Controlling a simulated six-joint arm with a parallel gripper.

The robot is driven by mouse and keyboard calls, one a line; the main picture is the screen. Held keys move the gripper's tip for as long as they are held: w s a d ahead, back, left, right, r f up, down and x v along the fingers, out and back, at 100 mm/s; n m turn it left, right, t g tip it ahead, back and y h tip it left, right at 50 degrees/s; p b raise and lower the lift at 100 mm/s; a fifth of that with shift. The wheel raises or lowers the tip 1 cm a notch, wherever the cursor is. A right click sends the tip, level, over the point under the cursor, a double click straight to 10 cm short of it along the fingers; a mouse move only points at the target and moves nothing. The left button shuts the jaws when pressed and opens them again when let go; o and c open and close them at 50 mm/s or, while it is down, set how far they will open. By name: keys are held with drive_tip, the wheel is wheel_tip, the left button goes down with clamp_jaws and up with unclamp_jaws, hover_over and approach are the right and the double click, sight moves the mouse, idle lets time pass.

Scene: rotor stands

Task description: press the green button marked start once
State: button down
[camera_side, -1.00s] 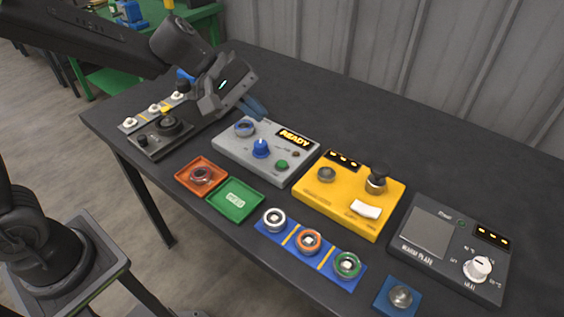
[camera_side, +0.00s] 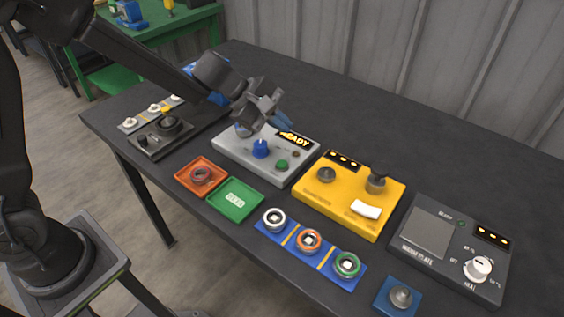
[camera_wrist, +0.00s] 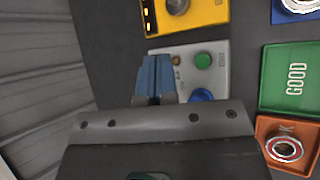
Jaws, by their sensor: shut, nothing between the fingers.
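The green button (camera_side: 282,165) is on the front right part of a grey box (camera_side: 228,149) with a blue knob (camera_side: 260,149) and a lit display (camera_side: 294,139) that is partly covered. Any lettering by the button is too small to read. The green button also shows in the wrist view (camera_wrist: 203,60), right of my fingertips. My gripper (camera_side: 284,124) is shut and empty, above the back of the box near the display. In the wrist view my gripper's blue fingers (camera_wrist: 154,62) are together. They are apart from the button.
A yellow box (camera_side: 350,192) with knobs and a white switch stands right of the grey box. A dark warm plate (camera_side: 430,233) is farther right. An orange tray (camera_side: 190,187) and a green tray marked GOOD (camera_side: 217,203) lie in front. The table's back is clear.

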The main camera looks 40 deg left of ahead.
sight(281, 165)
drive_tip(key=shift+f, duration=4)
drive_tip(key=shift+f, duration=0.1)
drive_tip(key=shift+f, duration=0.3)
